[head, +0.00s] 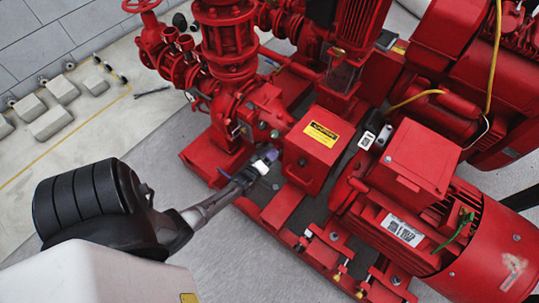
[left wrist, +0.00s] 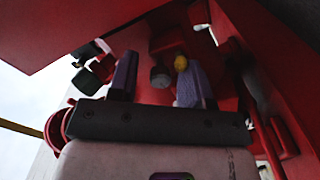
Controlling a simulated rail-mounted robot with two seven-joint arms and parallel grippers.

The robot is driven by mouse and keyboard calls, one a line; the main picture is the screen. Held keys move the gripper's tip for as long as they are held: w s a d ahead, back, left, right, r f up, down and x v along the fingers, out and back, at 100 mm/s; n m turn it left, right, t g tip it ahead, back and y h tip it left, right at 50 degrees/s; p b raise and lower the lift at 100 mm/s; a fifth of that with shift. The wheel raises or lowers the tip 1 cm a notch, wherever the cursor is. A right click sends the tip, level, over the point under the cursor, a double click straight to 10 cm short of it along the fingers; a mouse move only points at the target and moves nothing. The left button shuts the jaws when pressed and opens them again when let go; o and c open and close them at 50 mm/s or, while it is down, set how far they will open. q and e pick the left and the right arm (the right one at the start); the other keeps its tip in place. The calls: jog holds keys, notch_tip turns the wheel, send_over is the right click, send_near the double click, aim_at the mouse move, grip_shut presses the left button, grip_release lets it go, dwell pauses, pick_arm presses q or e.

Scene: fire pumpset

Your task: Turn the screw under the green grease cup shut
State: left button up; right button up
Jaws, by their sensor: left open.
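My left gripper (head: 250,164) reaches from the left into the gap between the red pump casing and the red coupling guard in the head view. In the left wrist view its two purple-grey fingers (left wrist: 160,78) stand apart. A grey round-ended part (left wrist: 161,76) shows between the fingers, and a small yellow knob (left wrist: 181,62) shows by the right finger's tip. I cannot tell whether either touches a finger. Dark green pieces (left wrist: 92,76) show left of the left finger. I cannot identify the green grease cup or its screw for sure. My right gripper is not in view.
The red coupling guard (head: 312,147) with a yellow label stands right of the gripper, and the red pump casing (head: 232,105) stands behind it. The red motor (head: 450,235) is at the right. Red walls crowd the wrist view. Grey floor (head: 215,240) lies open in front.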

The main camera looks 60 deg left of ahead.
pick_arm(q)
jog(key=shift+c, duration=0.2)
grip_shut()
